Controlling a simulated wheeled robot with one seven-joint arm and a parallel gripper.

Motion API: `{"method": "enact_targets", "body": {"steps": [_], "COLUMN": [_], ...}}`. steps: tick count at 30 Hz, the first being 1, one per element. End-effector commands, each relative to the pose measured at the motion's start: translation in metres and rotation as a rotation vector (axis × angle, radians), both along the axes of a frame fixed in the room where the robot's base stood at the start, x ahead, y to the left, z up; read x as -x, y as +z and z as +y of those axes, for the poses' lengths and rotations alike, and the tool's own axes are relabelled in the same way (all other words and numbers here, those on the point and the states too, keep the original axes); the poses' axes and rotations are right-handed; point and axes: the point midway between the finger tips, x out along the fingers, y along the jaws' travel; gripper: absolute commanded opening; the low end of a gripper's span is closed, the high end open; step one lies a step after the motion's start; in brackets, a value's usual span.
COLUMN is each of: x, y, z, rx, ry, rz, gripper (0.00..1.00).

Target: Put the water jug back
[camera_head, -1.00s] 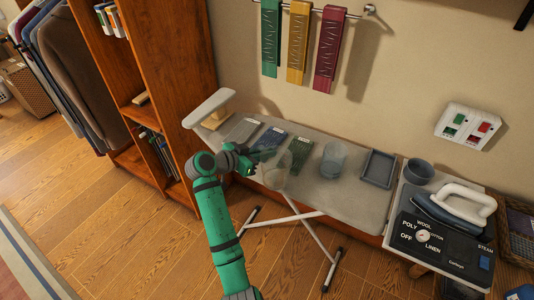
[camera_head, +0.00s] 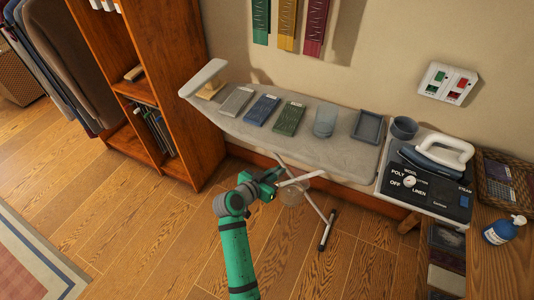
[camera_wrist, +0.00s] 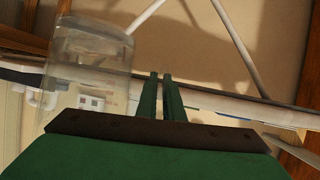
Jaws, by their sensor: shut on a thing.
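The water jug (camera_head: 291,193) is clear and see-through. It hangs at my gripper (camera_head: 277,176), in front of the ironing board's front edge and above the wooden floor. In the wrist view the jug (camera_wrist: 88,62) stands left of my two green fingers (camera_wrist: 160,82), which are close together. My gripper is shut on the jug; the exact grip point is hard to make out. The ironing board (camera_head: 345,160) lies behind and above the jug in the head view. A blue-grey translucent cup (camera_head: 325,120) stands on it.
Several flat packets, including a blue one (camera_head: 262,110), and a grey tray (camera_head: 368,127) lie on the board. A dark bowl (camera_head: 404,127) and an iron (camera_head: 440,155) are at right. A wooden shelf (camera_head: 185,120) stands left. Board legs (camera_head: 327,232) are close by.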

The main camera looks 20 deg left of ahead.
Motion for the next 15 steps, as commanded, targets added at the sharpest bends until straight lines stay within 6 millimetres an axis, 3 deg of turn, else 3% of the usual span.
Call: {"method": "enact_targets", "body": {"steps": [15], "x": [0.063], "y": [-0.126], "z": [-0.120], "rx": [-0.004], "ry": [0.168], "rz": [0.021], "gripper": [0.00]}}
